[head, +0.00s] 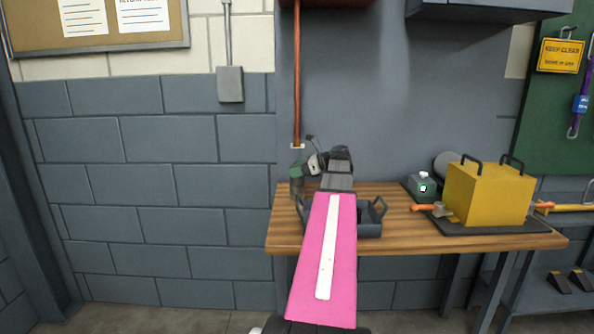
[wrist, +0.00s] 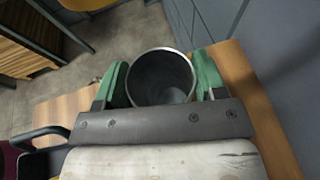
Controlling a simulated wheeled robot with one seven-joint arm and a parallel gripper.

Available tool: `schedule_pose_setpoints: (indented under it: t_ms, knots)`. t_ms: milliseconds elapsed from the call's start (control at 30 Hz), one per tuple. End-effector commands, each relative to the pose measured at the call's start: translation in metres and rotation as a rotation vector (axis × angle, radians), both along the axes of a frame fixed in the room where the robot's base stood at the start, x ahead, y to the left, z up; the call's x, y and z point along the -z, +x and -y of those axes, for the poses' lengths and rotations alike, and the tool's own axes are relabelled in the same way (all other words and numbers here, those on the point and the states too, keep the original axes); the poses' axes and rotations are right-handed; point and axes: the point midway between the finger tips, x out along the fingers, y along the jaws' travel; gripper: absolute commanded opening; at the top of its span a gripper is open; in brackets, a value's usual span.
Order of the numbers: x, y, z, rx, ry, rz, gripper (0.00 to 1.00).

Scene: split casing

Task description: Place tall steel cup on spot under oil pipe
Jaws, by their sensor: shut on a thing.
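The tall steel cup (wrist: 160,78) is between the green fingers of my gripper (wrist: 161,85) in the wrist view, its round open mouth facing the camera. It looks empty inside. In the head view my gripper (head: 298,170) is at the left end of the wooden bench, partly hidden by my arm. The cup's grey side (head: 296,187) shows just below a green finger. The copper-coloured oil pipe (head: 297,75) runs down the wall and ends a little above my gripper in the picture. I cannot tell whether the cup touches the bench. The spot is not visible.
A dark tray with handles (head: 370,228) stands on the wooden bench (head: 400,238), partly behind my arm. A yellow casing (head: 488,195) on a dark mat and a small dark device (head: 422,187) stand at the right. Bare bench lies between tray and mat.

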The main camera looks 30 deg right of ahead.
Motion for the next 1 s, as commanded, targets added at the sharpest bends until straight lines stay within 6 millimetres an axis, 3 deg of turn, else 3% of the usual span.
schedule_pose_setpoints:
  t_ms: [233, 267, 300, 333, 700, 1000]
  knots:
    - [0.003, 0.0, 0.0, 0.0, 0.001, -0.001, 0.24]
    - [0.002, 0.0, 0.0, 0.0, 0.0, 0.0, 0.74]
    - [0.002, 0.0, 0.0, 0.0, 0.0, 0.0, 0.87]
    - [0.002, 0.0, 0.0, 0.0, 0.0, 0.0, 0.9]
    - [-0.002, -0.001, 0.001, 0.0, 0.0, 0.0, 0.9]
    - [-0.019, -0.033, 0.037, 0.003, -0.001, 0.001, 0.9]
